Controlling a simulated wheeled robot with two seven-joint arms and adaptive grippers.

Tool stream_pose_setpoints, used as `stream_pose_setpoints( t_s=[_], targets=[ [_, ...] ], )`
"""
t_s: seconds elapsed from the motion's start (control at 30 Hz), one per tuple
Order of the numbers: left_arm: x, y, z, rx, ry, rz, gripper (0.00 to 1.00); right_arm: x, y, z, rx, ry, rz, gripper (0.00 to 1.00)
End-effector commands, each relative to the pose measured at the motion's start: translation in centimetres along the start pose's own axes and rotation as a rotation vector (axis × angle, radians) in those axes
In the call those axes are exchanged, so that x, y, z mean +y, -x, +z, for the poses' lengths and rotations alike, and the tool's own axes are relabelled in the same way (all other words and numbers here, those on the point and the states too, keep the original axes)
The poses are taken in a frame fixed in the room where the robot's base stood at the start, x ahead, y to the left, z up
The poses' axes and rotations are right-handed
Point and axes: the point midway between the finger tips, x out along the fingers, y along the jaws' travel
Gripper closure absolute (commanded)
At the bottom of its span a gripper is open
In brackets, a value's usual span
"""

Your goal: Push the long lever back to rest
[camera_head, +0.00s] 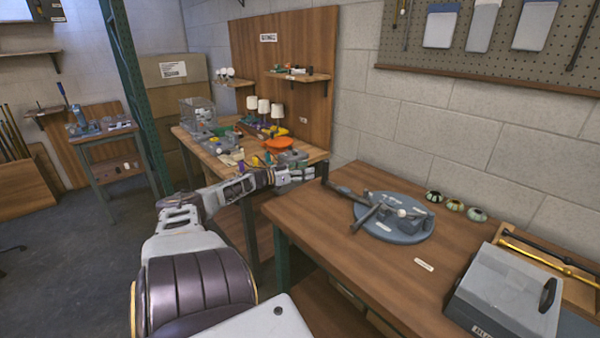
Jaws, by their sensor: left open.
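One long dark lever (350,193) reaches past the base's edge to the upper left, towards my gripper. A shorter dark bar (365,218) points to the lower left. My left gripper (324,169) is open, just beyond the long lever's outer end; whether they touch cannot be told. My right gripper is out of view.
Several small round pots (455,205) stand right of the base. A grey box (508,292) sits at the bench's right, with a tray and brass rod (548,258) behind it. The bench front is mostly clear.

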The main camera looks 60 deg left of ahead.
Motion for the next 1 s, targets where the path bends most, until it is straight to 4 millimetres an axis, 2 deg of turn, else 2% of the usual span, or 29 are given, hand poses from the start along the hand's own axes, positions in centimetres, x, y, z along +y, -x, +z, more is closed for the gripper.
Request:
stream_pose_setpoints(
  t_s=[0.5, 1.0],
  targets=[
    [0.0, 1.9, 0.1, -0.001, 0.000, 0.000, 0.51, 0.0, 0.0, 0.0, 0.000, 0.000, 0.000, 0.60],
    [0.0, 2.2, 0.0, 0.000, 0.000, 0.000, 0.51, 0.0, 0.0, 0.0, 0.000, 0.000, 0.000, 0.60]
  ],
)
